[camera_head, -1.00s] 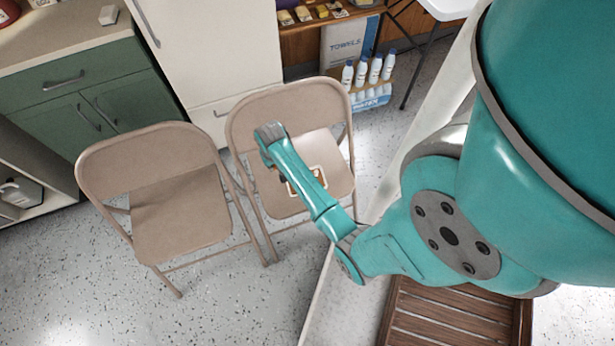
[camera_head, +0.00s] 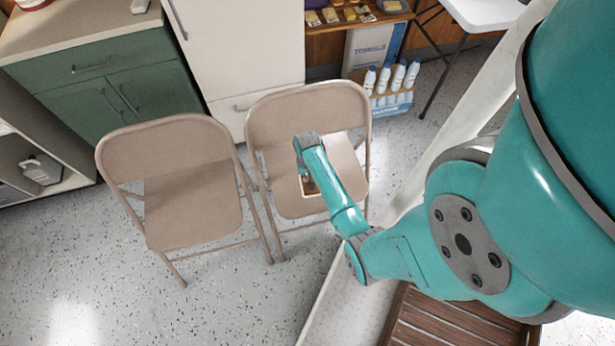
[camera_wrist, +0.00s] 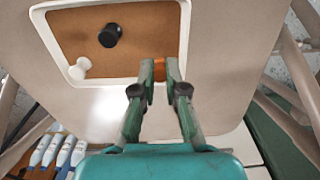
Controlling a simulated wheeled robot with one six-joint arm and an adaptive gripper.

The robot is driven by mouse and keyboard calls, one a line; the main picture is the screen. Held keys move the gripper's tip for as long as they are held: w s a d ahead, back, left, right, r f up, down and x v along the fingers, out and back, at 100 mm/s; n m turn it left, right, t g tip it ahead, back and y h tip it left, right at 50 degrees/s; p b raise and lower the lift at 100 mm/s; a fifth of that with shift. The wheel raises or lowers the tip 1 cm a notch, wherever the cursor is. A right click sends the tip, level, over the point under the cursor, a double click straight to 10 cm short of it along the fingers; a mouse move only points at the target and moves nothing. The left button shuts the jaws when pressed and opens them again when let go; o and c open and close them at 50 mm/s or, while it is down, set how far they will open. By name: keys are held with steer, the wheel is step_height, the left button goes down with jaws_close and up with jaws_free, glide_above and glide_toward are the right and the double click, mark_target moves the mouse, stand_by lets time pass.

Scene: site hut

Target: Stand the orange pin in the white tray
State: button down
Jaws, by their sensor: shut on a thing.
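The white tray (camera_wrist: 186,30) has a brown floor and lies on the seat of the right-hand folding chair. Part of the tray (camera_head: 308,193) shows beside my arm in the head view. A black pin (camera_wrist: 110,35) and a white pin (camera_wrist: 80,68) are in the tray. My gripper (camera_wrist: 160,70) is shut on the orange pin (camera_wrist: 159,67), at the tray's near right corner in the wrist view. The fingers hide most of the orange pin, so I cannot tell its tilt or whether it touches the tray. My gripper (camera_head: 306,140) is over the chair in the head view.
The right folding chair (camera_head: 307,103) has its backrest beside my gripper. Another folding chair (camera_head: 165,150) stands empty to the left. White bottles (camera_head: 384,80) stand behind the chairs. A green cabinet (camera_head: 90,85) is at the back left. The floor at the front left is clear.

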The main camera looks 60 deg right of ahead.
steer(key=shift+f, duration=0.45)
steer(key=c, duration=1.5)
jaws_free()
